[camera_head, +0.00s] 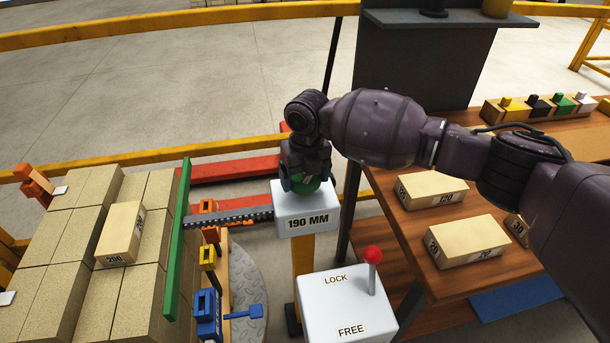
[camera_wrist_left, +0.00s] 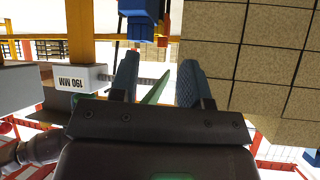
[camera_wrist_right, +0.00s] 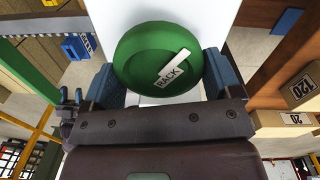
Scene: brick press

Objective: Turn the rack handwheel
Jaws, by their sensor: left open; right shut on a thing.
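The green rack handwheel (camera_head: 306,184) sits on top of the white box marked 190 MM (camera_head: 307,222), mostly hidden by my right gripper (camera_head: 304,172). A toothed rack bar (camera_head: 232,218) runs from the box to a long green plate (camera_head: 178,240). My left gripper (camera_wrist_left: 157,78) is open in its wrist view; it is out of the head view.
A white LOCK/FREE box (camera_head: 345,308) with a red-knobbed lever (camera_head: 373,262) stands in front. Stacked tan bricks (camera_head: 60,225) fill the left, with one loose brick marked 200 (camera_head: 120,233) on top. A wooden bench (camera_head: 400,225) with numbered blocks (camera_head: 432,188) is at right.

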